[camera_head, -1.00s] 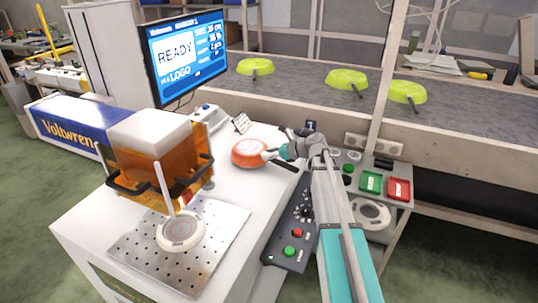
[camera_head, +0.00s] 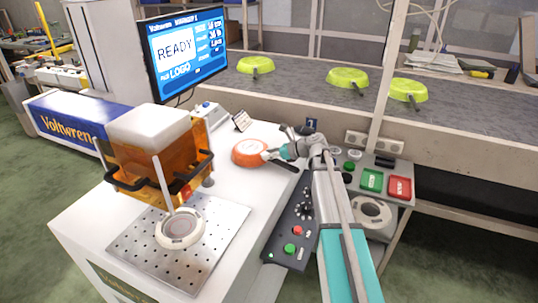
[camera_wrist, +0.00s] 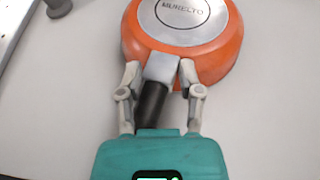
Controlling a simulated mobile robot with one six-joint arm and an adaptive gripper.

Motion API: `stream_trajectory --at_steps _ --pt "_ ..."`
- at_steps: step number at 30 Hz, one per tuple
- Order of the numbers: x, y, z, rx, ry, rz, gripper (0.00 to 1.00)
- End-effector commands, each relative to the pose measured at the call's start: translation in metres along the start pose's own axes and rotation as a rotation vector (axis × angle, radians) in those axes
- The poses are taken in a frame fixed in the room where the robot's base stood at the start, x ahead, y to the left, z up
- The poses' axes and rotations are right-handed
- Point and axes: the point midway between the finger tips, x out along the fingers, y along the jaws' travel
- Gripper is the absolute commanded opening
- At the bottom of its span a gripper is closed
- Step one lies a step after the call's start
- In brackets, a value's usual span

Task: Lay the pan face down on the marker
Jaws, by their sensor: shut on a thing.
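The pan (camera_head: 250,152) has an orange body and lies over the white tabletop, behind the marker's plate. In the wrist view the pan (camera_wrist: 222,60) shows its silver base with "MURELTO" lettering, so its underside faces up. My gripper (camera_wrist: 160,80) is shut on the pan where the handle meets the body, with the dark handle pointing back toward my wrist. In the head view my gripper (camera_head: 272,153) is at the pan's right side. Whether the pan touches the tabletop is unclear. The marker (camera_head: 150,165) has an orange hood above a perforated plate (camera_head: 215,240) with a round fixture (camera_head: 180,229).
A monitor (camera_head: 187,52) reading READY stands behind the marker. A dark control box (camera_head: 291,235) and a button panel (camera_head: 385,182) lie around my arm. Several green pans (camera_head: 348,78) sit on the conveyor (camera_head: 300,85) behind. The white tabletop (camera_head: 95,220) left of the plate is clear.

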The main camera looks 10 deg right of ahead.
Motion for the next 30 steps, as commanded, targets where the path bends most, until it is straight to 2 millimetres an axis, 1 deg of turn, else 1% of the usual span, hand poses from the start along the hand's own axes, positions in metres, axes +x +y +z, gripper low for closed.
stream_trajectory --at_steps 19,20,21,25,26,30 --pt "0.0011 0.0003 -0.0018 -0.001 0.0 0.001 0.0" --pt "0.0011 0.0003 -0.0019 -0.001 0.0 0.001 0.53" --pt "0.0011 0.0003 -0.0019 -0.001 0.0 0.001 0.6" --pt "0.0012 0.0003 -0.0018 -0.001 0.0 0.001 0.84" --pt "0.0012 0.0003 -0.0018 0.0 0.0 0.001 0.87" --pt "0.0012 0.0003 -0.0018 0.0 0.0 0.001 0.87"
